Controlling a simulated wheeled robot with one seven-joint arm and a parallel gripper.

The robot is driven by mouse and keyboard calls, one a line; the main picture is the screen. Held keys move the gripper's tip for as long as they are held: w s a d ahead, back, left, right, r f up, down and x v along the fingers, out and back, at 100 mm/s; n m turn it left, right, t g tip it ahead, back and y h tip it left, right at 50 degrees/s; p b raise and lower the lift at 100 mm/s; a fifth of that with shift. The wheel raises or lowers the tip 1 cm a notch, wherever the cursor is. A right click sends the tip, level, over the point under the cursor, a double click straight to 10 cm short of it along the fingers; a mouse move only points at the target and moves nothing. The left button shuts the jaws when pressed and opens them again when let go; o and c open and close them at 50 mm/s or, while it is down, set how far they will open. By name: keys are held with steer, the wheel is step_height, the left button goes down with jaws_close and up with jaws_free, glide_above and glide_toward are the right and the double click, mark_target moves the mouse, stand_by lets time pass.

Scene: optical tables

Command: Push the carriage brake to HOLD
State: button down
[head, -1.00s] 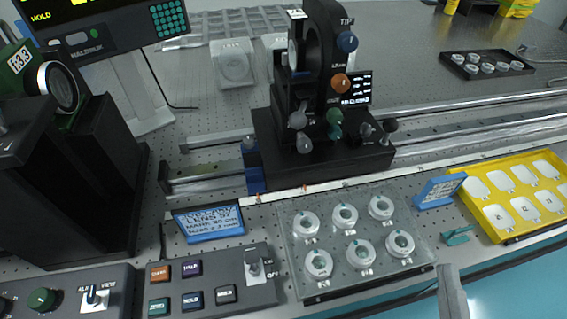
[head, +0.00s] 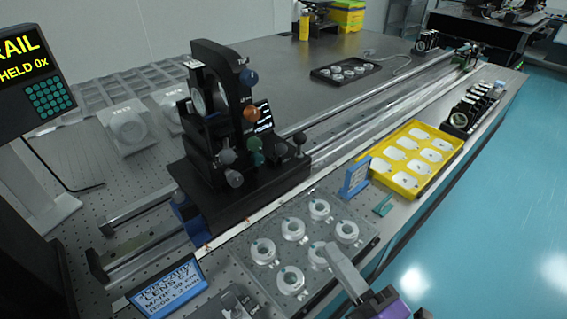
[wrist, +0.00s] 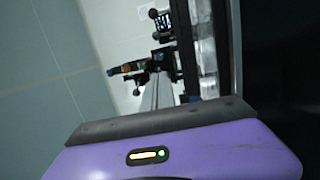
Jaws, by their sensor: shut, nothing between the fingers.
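The black carriage (head: 245,190) sits on the twin metal rails, left of centre in the head view, and carries an upright ring mount (head: 215,95) and several knobs. A short lever with a black ball (head: 299,138) stands at its right end. I cannot tell for certain that this is the brake, and no HOLD mark is readable on it. My gripper (head: 334,254) is at the bottom right, grey with a purple body behind it. It is shut and empty, in front of the carriage and apart from it, over the clear lens tray in the picture.
The clear tray of ring lenses (head: 272,222) lies in front of the carriage. A blue-framed sign (head: 167,287), a small blue stand (head: 355,177) and a yellow tray (head: 377,178) line the front edge. The rails (head: 375,95) run clear to the back right. Open blue floor lies right.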

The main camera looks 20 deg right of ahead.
steer(key=p, duration=0.7)
glide_toward(279, 152)
steer(key=w+a, duration=0.3)
steer(key=a, duration=0.1)
steer(key=shift+w+d+r, duration=0.2)
steer(key=shift+w+d, duration=0.45)
steer(key=shift+w, duration=0.15)
steer(key=shift+w+d+r, duration=0.2)
steer(key=shift+w+d, duration=0.4)
steer(key=shift+w, duration=0.2)
steer(key=shift+r+p, duration=0.2)
steer(key=shift+p, duration=0.35)
